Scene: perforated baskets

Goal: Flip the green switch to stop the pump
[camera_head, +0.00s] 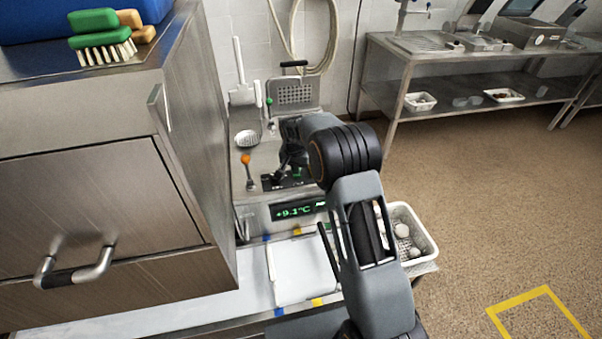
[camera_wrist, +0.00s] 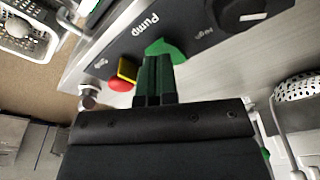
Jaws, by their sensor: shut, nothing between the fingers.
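The green switch (camera_wrist: 172,48) sits on a dark panel beside the white word "Pump" in the wrist view. My gripper (camera_wrist: 158,62) is shut and empty, with its fingertips right at the green switch. The fingers overlap part of the switch, so I cannot tell whether they touch it or which way it is set. In the head view my gripper (camera_head: 281,174) is low over the panel of the steel machine (camera_head: 256,213). A small bit of green shows beside it there, mostly hidden by my arm.
A red button (camera_wrist: 120,85) on a yellow base is close to my fingers. An orange-topped lever (camera_head: 246,160) stands left of my gripper. A steel cabinet (camera_head: 85,190) closes off the left. A white perforated basket (camera_head: 428,244) is at the right, with open floor beyond.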

